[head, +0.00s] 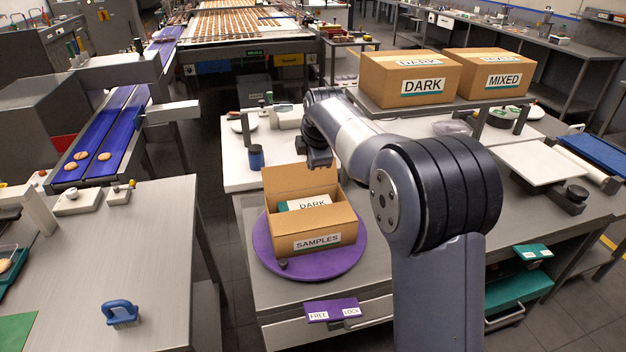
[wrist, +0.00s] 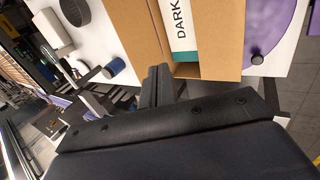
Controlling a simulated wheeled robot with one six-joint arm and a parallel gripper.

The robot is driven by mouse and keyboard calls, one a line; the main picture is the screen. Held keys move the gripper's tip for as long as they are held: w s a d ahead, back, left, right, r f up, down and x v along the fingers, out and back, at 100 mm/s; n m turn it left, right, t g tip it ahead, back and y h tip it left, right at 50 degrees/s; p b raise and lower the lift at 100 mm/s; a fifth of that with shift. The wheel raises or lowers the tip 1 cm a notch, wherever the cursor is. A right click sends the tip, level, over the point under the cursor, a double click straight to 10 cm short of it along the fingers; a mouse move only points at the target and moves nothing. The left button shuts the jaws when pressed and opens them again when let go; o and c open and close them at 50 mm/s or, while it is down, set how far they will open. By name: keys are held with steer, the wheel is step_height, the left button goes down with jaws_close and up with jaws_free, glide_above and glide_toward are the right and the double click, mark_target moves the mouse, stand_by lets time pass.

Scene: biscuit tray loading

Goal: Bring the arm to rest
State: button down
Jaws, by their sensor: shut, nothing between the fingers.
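My arm reaches forward over the workbench in the head view, its wrist bent down near the back of an open cardboard box labelled SAMPLES (head: 317,243). My gripper (wrist: 160,72) shows in the wrist view with its two fingers together and nothing between them. In the head view the fingertips are not clear; the wrist end is just above and behind the box. The box stands on a round purple turntable (head: 262,252). A pack labelled DARK (head: 312,202) lies inside it, and this pack also shows in the wrist view (wrist: 181,25).
Two closed cartons, DARK (head: 385,92) and MIXED (head: 475,82), stand on a raised shelf right of my arm. A dark blue cup (head: 256,157) stands behind the box. A blue conveyor (head: 95,150) with biscuits is at the left. A FREE/LOCK plate (head: 333,311) is on the bench front.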

mark_target(312, 210)
step_height(312, 210, up, 2)
steer(key=shift+r, duration=0.2)
step_height(312, 210, down, 14)
steer(key=shift+f+b, duration=0.25)
steer(key=shift+b, duration=0.25)
steer(key=shift+a+f, duration=0.1)
steer(key=shift+f, duration=0.1)
steer(key=shift+w+d+f, duration=0.1)
steer(key=shift+d+f, duration=0.1)
steer(key=shift+r, duration=0.15)
